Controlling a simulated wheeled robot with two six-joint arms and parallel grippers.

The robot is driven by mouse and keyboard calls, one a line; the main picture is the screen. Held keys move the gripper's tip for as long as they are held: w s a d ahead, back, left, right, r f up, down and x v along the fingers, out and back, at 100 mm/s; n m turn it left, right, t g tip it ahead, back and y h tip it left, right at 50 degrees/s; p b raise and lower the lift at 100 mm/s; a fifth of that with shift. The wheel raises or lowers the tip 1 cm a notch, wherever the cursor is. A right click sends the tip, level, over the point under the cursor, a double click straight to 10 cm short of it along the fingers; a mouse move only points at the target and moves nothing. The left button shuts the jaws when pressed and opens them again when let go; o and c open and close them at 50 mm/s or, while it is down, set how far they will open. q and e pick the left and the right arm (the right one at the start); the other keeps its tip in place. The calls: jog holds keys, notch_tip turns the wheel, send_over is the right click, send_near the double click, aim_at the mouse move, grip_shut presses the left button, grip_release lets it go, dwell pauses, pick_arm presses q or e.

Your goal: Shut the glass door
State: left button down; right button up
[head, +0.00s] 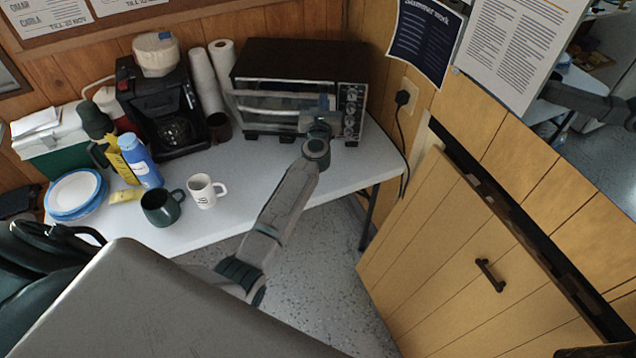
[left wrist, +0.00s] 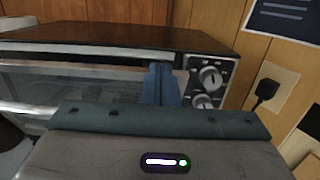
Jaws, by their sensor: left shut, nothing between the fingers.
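The glass door (head: 270,117) is the front of a black toaster oven (head: 300,56) on the white table. The door stands upright or nearly so; I cannot tell whether it is flush with the frame. A pale bar runs across its upper part. The left wrist view also shows the glass door (left wrist: 90,87) below the oven's top edge. My left gripper (head: 319,104) is shut and empty, at the right part of the door beside the knobs. In the left wrist view its fingers (left wrist: 161,84) cover part of the door's right end; contact is unclear. My right gripper is not in view.
On the white table (head: 225,222), a dark green mug (head: 162,207), a white mug (head: 205,191), a blue bottle (head: 141,162) and a coffee maker (head: 160,105) stand left of my arm. A wooden panel with a handle (head: 490,275) is at the right.

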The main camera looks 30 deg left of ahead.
pick_arm(q)
jog(key=shift+r+x, duration=0.2)
jog(key=shift+x, duration=0.8)
jog(key=shift+r+x, duration=0.15)
jog(key=shift+x, duration=0.85)
jog(key=shift+r, duration=0.1)
